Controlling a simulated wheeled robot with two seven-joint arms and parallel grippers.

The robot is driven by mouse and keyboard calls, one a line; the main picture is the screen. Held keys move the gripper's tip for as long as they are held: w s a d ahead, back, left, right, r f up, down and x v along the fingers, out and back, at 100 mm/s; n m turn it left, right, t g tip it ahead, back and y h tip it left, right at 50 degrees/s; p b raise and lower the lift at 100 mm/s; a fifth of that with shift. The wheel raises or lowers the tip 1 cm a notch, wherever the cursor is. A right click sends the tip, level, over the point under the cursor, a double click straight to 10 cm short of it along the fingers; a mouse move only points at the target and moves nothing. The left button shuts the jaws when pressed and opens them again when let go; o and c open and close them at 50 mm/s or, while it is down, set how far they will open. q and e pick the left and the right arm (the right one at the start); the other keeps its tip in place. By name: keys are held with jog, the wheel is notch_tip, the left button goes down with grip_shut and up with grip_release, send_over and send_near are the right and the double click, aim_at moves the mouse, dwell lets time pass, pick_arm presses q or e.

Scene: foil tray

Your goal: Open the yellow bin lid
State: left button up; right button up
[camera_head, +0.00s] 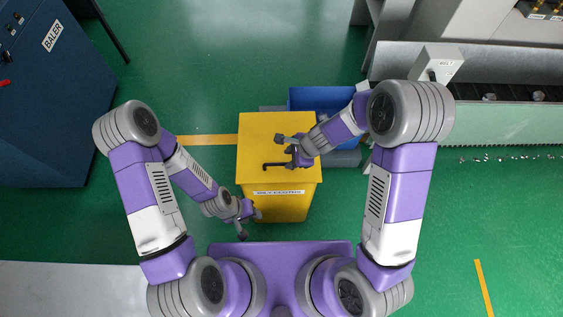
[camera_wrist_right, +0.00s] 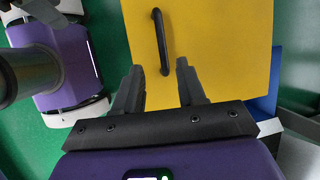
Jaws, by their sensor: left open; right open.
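The yellow bin (camera_head: 276,205) stands on the green floor in front of me, with its flat yellow lid (camera_head: 262,131) closed on top. A black bar handle (camera_head: 272,166) is fixed on the lid; the handle also shows in the right wrist view (camera_wrist_right: 160,41). My right gripper (camera_head: 287,146) is open above the lid beside the handle. In the right wrist view its fingers (camera_wrist_right: 160,84) straddle the line of the handle's near end, with nothing gripped. My left gripper (camera_head: 250,224) is open and low, beside the bin's front left edge. Whether it touches the bin cannot be told.
A blue bin (camera_head: 325,98) stands behind the yellow bin, with grey parts beside it. A dark blue baler (camera_head: 45,110) is at the left. A conveyor (camera_head: 500,118) runs along the right. The floor left of the bin is clear.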

aim_at(279, 164)
jog(key=b+x, duration=0.4)
jog(key=x, duration=0.3)
jog(key=shift+w+a+f, duration=0.15)
jog(key=shift+c, duration=0.4)
grip_shut()
